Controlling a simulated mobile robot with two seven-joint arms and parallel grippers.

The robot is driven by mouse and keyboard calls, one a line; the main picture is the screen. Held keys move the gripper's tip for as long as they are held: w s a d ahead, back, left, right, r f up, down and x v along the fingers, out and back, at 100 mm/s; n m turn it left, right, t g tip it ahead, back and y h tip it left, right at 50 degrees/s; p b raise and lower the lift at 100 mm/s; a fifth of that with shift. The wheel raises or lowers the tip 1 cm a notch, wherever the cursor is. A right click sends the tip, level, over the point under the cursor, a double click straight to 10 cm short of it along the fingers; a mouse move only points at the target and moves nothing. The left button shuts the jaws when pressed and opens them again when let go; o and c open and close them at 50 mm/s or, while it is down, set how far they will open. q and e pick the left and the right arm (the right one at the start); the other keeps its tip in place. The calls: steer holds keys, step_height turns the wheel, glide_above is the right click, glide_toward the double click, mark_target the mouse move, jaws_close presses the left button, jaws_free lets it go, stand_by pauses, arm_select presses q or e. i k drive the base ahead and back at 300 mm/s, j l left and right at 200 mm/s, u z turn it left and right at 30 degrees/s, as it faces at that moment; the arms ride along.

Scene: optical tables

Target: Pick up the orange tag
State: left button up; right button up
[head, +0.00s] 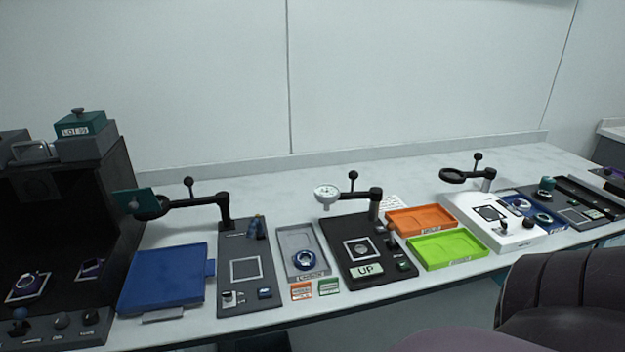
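The orange tag (301,291) is a small flat card with pale print. It lies near the front edge of the table, just in front of the grey tray (318,268). A similar green tag (328,287) lies close to its right. Neither of my grippers shows in the head view, so nothing is seen touching the tag.
A dark plate with an arm (258,287) stands left of the tags, and a black dial-gauge stand (345,228) stands to the right. Orange (420,211) and green (447,264) trays lie further right. A dark chair (565,300) stands before the table at right.

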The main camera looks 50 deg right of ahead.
mark_target(303, 290)
steer(key=z, duration=1.6)
